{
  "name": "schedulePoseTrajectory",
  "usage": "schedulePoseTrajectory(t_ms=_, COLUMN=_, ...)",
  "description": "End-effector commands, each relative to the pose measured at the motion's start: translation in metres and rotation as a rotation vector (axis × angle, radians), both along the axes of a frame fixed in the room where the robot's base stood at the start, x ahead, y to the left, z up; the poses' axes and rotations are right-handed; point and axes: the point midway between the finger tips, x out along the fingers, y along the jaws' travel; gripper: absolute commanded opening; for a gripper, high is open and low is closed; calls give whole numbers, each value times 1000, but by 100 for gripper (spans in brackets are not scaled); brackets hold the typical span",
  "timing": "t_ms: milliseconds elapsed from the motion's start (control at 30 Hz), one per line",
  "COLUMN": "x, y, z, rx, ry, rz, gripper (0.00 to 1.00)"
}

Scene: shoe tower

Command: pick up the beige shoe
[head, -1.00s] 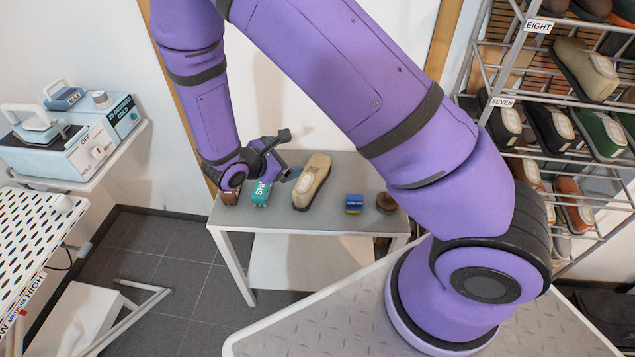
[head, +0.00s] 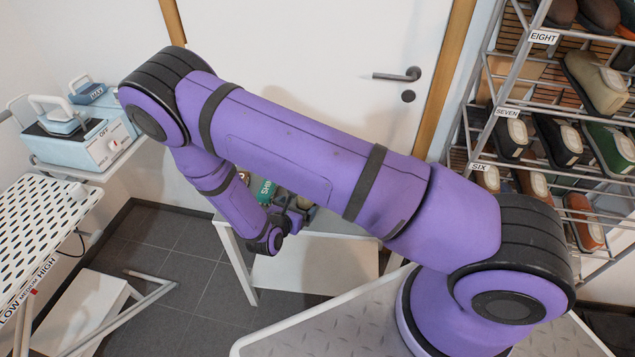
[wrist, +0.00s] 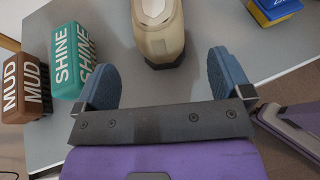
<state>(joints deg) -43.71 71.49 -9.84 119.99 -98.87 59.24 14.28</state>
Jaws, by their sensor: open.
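The beige shoe (wrist: 158,28) lies on the small grey table, its near end pointing at my gripper in the wrist view. In the head view my arm hides it. My gripper (wrist: 163,72) is open. Its two blue fingers are apart, one on each side of the shoe's near end, with clear gaps on both sides. Nothing is held. In the head view my gripper (head: 293,214) is at the table's front edge, partly hidden by my arm.
A brown MUD block (wrist: 27,88) and a teal SHINE block (wrist: 74,62) stand left of the shoe. A blue and yellow block (wrist: 274,8) is to the right. A shoe rack (head: 545,115) holding several shoes, another beige one among them, stands at the right.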

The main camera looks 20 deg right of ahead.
Motion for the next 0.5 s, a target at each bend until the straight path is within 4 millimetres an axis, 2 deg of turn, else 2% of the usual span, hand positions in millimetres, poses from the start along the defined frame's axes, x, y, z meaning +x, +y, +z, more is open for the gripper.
schedulePoseTrajectory(t_ms=100, x=9, y=-11, z=-6, rx=-1, ry=-1, rz=-2, gripper=97)
schedulePoseTrajectory(t_ms=267, x=14, y=-16, z=-9, rx=1, ry=-1, rz=0, gripper=97)
schedulePoseTrajectory(t_ms=500, x=32, y=-38, z=-21, rx=-1, ry=0, rz=-3, gripper=97)
